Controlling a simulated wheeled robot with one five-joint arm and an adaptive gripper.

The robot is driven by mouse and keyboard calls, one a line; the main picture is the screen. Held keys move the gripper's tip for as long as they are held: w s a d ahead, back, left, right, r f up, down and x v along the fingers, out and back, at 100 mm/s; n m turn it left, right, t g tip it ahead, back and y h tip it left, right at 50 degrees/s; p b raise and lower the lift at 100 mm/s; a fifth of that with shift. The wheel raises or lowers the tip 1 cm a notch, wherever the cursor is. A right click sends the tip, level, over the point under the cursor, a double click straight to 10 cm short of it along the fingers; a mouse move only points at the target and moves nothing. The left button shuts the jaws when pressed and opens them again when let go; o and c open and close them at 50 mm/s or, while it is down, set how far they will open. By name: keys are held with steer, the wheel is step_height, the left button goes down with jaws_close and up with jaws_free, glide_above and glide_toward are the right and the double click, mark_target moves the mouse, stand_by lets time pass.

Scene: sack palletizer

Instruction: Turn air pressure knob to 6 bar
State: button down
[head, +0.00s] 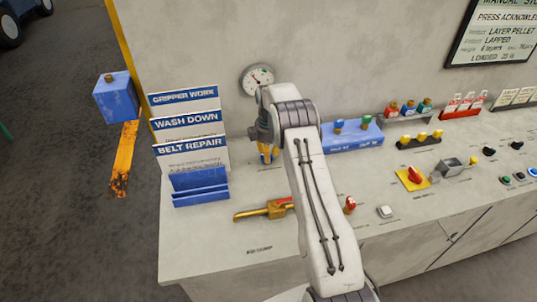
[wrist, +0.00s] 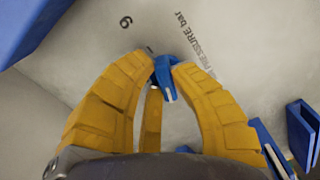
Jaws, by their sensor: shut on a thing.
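The blue air pressure knob (wrist: 163,72) sits between the yellow fingertips of my gripper (wrist: 162,66) in the wrist view, and the fingers are shut on it. A pale mark shows at the knob's lower end. In the head view my gripper (head: 267,157) points down at the panel top near the back wall, and my arm hides the knob. The round gauge (head: 258,81) is on the wall above; its reading is too small to tell.
A blue rack with sign cards (head: 190,147) stands left of my gripper. A brass valve with a red part (head: 265,211) lies in front.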

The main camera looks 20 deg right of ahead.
steer(key=shift+f+m+b, duration=0.15)
steer(key=shift+m+b, duration=0.7)
steer(key=shift+m, duration=0.25)
steer(key=m+b, duration=0.1)
steer(key=m, duration=0.3)
steer(key=shift+s+m+b, duration=0.2)
steer(key=shift+m+b, duration=0.1)
steer(key=shift+b, duration=0.1)
steer(key=m, duration=0.3)
steer(key=shift+s+a+b, duration=0.1)
steer(key=shift+b, duration=0.25)
steer(key=shift+s+m, duration=0.1)
steer(key=shift+m, duration=2)
steer(key=c, duration=1.1)
jaws_free()
steer(key=shift+o, duration=0.2)
